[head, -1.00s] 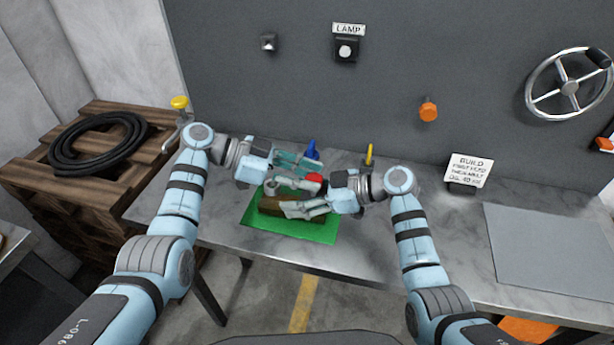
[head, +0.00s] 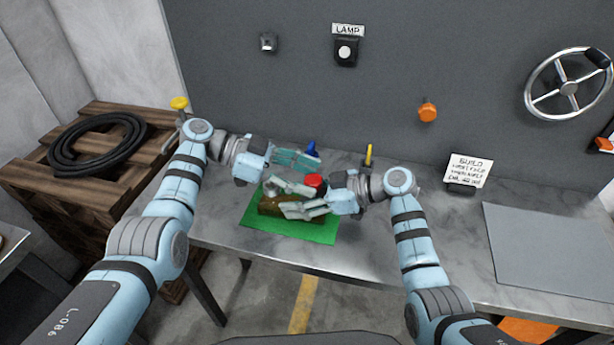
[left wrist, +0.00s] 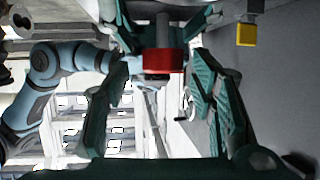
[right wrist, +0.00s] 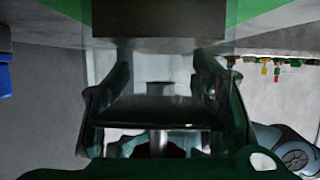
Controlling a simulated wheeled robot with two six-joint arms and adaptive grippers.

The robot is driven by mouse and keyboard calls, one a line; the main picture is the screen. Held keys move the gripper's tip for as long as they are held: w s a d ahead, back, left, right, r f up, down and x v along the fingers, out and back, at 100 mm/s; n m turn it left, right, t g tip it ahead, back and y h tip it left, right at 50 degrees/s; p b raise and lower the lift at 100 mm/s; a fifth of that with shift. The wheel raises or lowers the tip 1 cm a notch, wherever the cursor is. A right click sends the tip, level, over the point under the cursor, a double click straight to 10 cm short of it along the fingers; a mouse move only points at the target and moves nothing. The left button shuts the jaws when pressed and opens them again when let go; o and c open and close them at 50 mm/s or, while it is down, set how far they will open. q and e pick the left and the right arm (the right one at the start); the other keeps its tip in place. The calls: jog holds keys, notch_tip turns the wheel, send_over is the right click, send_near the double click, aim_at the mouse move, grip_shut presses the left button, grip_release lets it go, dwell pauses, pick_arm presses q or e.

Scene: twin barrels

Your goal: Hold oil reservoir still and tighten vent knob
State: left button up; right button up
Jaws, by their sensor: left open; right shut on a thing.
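A red knob (head: 315,181) sits above a brown block on the green mat. It also shows in the left wrist view (left wrist: 164,60), between my spread left fingers and apart from them. My right gripper (head: 283,198) comes in low from the right over the block and is shut on what I take to be the oil reservoir. In the right wrist view a dark glossy body (right wrist: 160,110) spans between its fingers. The fingers hide most of the reservoir in the head view.
The brown block (head: 268,207) lies on the green mat (head: 300,232). A blue object (head: 311,149) and a yellow upright one (head: 368,155) stand behind, near the grey panel. A sign (head: 470,169) and a flat grey sheet (head: 548,245) are to the right. The front worktop is mostly clear.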

pick_arm(q)
jog(key=v, duration=1.1)
jog(key=shift+s+a, duration=0.2)
jog(key=shift+r, duration=0.1)
jog(key=s+n+t, duration=0.5)
jog(key=t, duration=0.1)
jog(key=x, duration=1.2)
jog(key=shift+d+f, duration=0.1)
jog(key=shift+f, duration=0.25)
jog(key=c, duration=1.2)
jog(key=shift+m+g, duration=0.3)
